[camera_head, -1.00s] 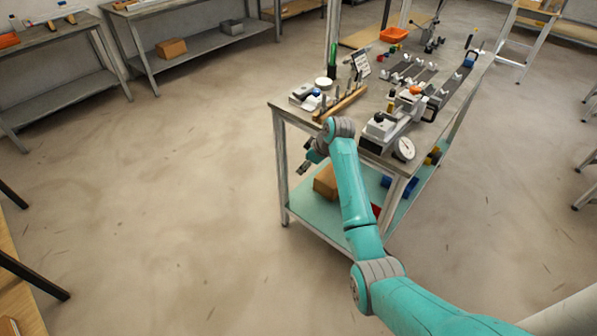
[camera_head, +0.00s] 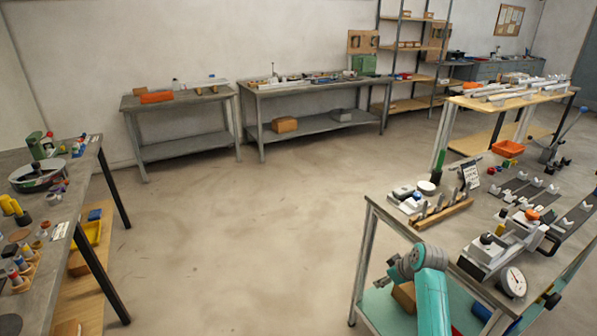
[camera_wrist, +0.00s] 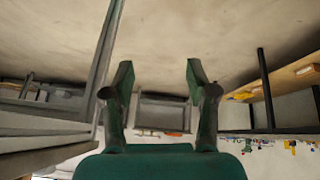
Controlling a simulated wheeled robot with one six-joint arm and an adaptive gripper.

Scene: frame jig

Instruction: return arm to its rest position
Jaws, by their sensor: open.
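My teal arm (camera_head: 433,290) shows at the lower right of the head view, beside the near left end of the jig workbench (camera_head: 390,214). My gripper (camera_head: 381,283) is small and partly hidden there, beside the bench's edge and below its top. In the wrist view my gripper (camera_wrist: 160,80) has its two dark green fingers spread wide apart, with nothing between them but a distant bench and bare floor. It is open and empty.
The jig workbench carries a dial gauge (camera_head: 512,282), a wooden block with pegs (camera_head: 443,213) and an orange tray (camera_head: 507,148). Another bench (camera_head: 60,200) stands at the left. Grey benches (camera_head: 185,100) line the back wall. The floor (camera_head: 240,240) between is clear.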

